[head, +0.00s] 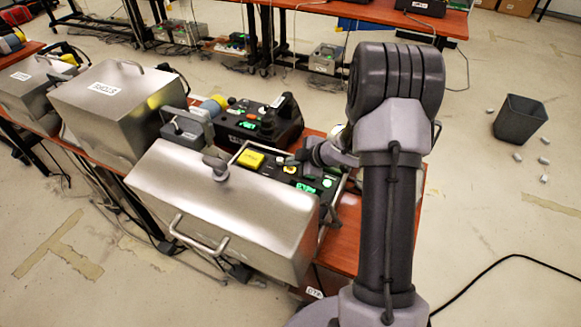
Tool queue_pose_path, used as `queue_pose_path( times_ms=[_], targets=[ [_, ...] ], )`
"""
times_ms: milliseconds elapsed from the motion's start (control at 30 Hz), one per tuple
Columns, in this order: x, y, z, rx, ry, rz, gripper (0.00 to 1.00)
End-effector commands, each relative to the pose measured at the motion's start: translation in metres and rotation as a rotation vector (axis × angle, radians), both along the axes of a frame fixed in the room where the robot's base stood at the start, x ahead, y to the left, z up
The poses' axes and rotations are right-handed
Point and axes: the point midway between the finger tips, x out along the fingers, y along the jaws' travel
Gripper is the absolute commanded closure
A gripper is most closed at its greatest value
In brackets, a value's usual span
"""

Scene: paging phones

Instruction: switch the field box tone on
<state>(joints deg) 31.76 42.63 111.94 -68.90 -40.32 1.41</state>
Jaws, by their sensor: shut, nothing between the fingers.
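An open metal box stands on the red-brown table, its large silver lid (220,205) tipped toward me. Behind the lid shows part of a dark control panel (272,175) with a yellow block (250,159), a small green display (305,187) and small coloured controls. I cannot tell which control is the tone switch or how it is set. My gripper (300,162) is shut and empty, low over the panel's right half. I cannot tell whether it touches anything. My wrist and arm hide the panel's right end, and the lid hides its near side.
A black desk unit with a green display (248,125) stands just behind the box. Closed silver boxes (118,108) stand to the left, one labelled STORES. Other tables are at the back.

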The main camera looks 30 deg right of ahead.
Motion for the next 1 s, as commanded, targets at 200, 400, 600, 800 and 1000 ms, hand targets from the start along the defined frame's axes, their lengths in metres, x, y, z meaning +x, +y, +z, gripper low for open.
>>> queue_pose_path(
  times_ms=[200, 400, 600, 800, 1000],
  targets=[
    [0.000, 0.000, 0.013, 0.000, 0.000, 0.000, 1.00],
    [0.000, 0.000, 0.041, 0.001, 0.000, -0.001, 1.00],
    [0.000, 0.000, 0.063, 0.001, 0.000, -0.001, 1.00],
    [0.000, 0.000, 0.060, 0.001, 0.000, -0.001, 1.00],
    [0.000, 0.000, 0.060, 0.000, -0.001, -0.002, 1.00]
  ],
)
